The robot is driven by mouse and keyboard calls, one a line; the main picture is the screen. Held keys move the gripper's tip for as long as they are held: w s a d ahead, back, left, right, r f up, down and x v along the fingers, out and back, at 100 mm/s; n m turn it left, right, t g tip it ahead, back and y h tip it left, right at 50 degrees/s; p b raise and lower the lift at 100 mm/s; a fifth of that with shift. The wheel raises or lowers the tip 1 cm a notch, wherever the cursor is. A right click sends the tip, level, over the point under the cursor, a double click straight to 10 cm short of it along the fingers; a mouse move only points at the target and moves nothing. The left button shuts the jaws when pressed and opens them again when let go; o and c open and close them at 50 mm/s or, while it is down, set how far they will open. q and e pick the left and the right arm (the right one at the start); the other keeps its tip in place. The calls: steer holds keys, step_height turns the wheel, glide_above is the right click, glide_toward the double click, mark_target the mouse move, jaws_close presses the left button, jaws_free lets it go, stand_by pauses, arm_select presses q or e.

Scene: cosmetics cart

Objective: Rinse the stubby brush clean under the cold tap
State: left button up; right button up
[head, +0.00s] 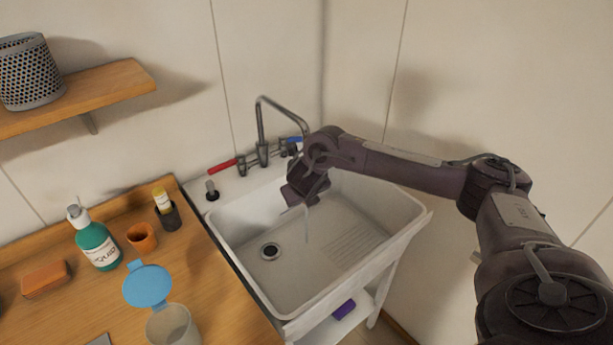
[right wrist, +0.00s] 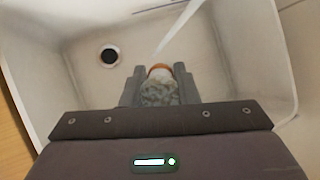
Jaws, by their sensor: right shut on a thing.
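My right gripper (head: 303,195) is over the sink basin, below and in front of the tap spout (head: 283,106). In the right wrist view its fingers (right wrist: 160,84) are shut on the stubby brush (right wrist: 159,92), which shows a grey-white mottled part and an orange-brown end. The brush is hidden in the head view. A thin pale water stream (head: 306,225) shows below the gripper. In the wrist view the stream (right wrist: 178,28) passes close to the brush's orange end; I cannot tell whether it touches. The cold tap has a blue handle (head: 294,139). My left gripper is out of view.
The white sink (head: 232,240) has a dark drain (head: 270,251) and a red tap handle (head: 222,167). The wooden counter (head: 215,300) at left holds a green bottle (head: 97,245), an orange cup (head: 141,237), a blue-lidded jar (head: 147,286) and an orange-brown block (head: 45,278).

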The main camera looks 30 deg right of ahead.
stand_by(0.3)
steer(key=s+a+r+p, duration=0.3)
steer(key=s+r+p, duration=0.1)
steer(key=p, duration=0.2)
stand_by(0.4)
stand_by(0.6)
